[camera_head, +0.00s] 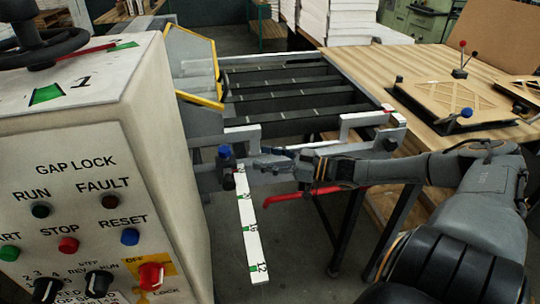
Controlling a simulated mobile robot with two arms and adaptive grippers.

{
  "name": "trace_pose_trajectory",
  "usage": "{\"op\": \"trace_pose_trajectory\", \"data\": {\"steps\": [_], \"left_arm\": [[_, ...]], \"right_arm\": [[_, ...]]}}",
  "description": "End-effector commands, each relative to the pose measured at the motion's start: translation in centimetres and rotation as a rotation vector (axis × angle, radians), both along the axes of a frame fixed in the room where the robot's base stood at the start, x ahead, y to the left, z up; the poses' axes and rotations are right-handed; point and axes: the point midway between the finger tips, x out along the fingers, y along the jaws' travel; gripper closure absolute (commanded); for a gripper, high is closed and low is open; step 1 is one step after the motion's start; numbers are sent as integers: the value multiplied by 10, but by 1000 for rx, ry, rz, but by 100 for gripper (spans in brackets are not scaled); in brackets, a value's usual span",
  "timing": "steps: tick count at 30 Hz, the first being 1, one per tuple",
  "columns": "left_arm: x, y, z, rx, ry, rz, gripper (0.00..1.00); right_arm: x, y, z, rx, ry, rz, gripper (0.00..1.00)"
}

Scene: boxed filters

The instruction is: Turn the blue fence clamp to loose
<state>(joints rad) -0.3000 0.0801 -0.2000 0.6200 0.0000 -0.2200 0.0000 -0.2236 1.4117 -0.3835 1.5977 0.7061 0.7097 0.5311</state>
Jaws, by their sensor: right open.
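The blue fence clamp (224,152) is a small blue knob on a dark post, at the near left end of the metal fence rail and just above the white scale. My right gripper (256,164) reaches in from the right along the rail, with its fingers pointing left at the clamp. It is open, and a small gap seems to lie between its fingertips and the clamp. The fine finger detail is small and dark. My left gripper is not in view.
A white numbered scale (249,226) sticks out below the clamp, and a red lever (300,193) lies under my right gripper. A grey control cabinet (90,170) stands close on the left. A wooden table (375,66) with fixtures is at right.

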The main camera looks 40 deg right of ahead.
Motion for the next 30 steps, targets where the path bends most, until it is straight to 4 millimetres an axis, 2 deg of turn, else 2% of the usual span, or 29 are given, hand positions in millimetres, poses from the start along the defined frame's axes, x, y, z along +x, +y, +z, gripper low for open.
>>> {"op": "trace_pose_trajectory", "data": {"steps": [7,26,30], "left_arm": [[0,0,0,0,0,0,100],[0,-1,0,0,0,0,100],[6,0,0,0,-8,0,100]], "right_arm": [[-8,-5,0,-2,0,0,44],[-9,-5,1,0,-1,0,44],[-9,-5,0,0,-1,0,44]]}}
